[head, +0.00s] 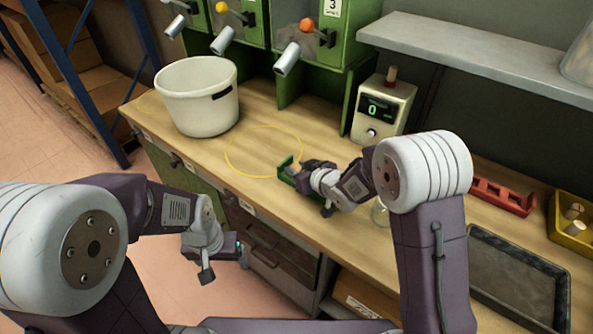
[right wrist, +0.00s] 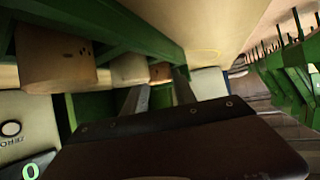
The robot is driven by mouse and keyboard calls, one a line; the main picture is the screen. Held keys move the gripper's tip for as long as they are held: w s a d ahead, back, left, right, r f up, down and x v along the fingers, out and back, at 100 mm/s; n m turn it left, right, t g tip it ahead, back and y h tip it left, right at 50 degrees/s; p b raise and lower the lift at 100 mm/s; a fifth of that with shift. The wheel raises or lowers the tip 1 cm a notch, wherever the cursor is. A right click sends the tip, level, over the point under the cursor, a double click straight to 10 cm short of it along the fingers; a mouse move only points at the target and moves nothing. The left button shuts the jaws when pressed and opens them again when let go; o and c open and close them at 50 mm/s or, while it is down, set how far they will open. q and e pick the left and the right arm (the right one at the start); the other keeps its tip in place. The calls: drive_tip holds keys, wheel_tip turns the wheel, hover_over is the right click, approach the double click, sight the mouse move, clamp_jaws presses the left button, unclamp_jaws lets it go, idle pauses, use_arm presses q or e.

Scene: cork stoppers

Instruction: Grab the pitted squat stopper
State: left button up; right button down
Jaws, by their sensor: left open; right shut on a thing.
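My right gripper (head: 298,174) is over the counter at a green rack (head: 285,161), which the hand and arm partly cover. In the right wrist view several cork stoppers sit along the green rack (right wrist: 135,35). The nearest, a broad stopper (right wrist: 55,60) with dark pits on its side, is left of the fingers. A paler stopper (right wrist: 128,70) stands farther in. My right gripper (right wrist: 160,88) is shut on what looks like a small brownish stopper (right wrist: 160,73) between the fingertips; I see no pits on it. My left gripper (head: 208,268) is open and empty, in front of the counter.
A white pot (head: 197,100) stands at the back left beside a yellow ring (head: 228,160) on the counter. A meter reading 0 (head: 382,108) is behind my right arm. A red rack (head: 503,195), a dark tray (head: 515,280) and a yellow bin (head: 562,236) are at right.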

drive_tip(key=r, duration=0.1)
drive_tip(key=r+p, duration=0.1)
drive_tip(key=r, duration=0.3)
drive_tip(key=shift+d, duration=0.4)
drive_tip(key=s+d+r+p, duration=0.2)
drive_tip(key=d+r, duration=0.1)
drive_tip(key=d, duration=0.2)
drive_tip(key=s+d+r+p, duration=0.2)
drive_tip(key=d+r, duration=0.1)
drive_tip(key=d, duration=0.2)
drive_tip(key=shift+s, duration=0.25)
drive_tip(key=shift+f+m, duration=0.1)
drive_tip(key=shift+m, duration=0.2)
